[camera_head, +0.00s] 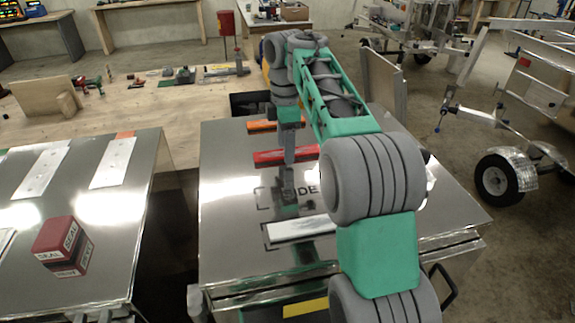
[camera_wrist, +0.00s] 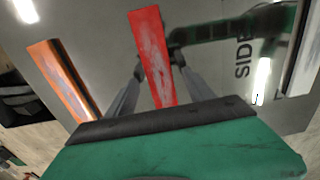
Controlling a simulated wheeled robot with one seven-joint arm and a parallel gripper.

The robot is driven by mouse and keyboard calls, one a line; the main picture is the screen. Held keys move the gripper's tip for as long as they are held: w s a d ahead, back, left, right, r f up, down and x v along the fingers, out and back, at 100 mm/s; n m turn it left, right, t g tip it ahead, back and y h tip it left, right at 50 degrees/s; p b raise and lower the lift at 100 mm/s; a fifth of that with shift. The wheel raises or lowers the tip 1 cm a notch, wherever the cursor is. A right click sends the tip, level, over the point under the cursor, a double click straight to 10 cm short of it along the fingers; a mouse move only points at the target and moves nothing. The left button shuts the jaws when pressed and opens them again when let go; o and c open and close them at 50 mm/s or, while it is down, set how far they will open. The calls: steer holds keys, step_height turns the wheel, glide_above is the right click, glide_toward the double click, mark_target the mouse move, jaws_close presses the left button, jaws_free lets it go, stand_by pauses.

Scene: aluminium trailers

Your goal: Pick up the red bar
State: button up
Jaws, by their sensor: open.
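The red bar (camera_head: 285,156) lies on the shiny metal top of the right-hand box (camera_head: 228,250). In the wrist view the red bar (camera_wrist: 152,58) runs lengthwise between the two fingers of my gripper (camera_wrist: 156,62). The fingers are apart, one on each side of the bar, and I cannot tell whether they touch it. In the head view my gripper (camera_head: 289,158) points down over the bar, hiding part of its middle.
An orange bar (camera_head: 262,126) lies behind the red one, and a white bar (camera_head: 300,228) lies nearer the front. A red SEAL block (camera_head: 60,238) sits on the left metal box (camera_head: 110,240). A wooden table (camera_head: 190,115) with tools stands behind.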

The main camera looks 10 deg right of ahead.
steer(key=shift+f, duration=0.25)
jaws_close()
stand_by(0.5)
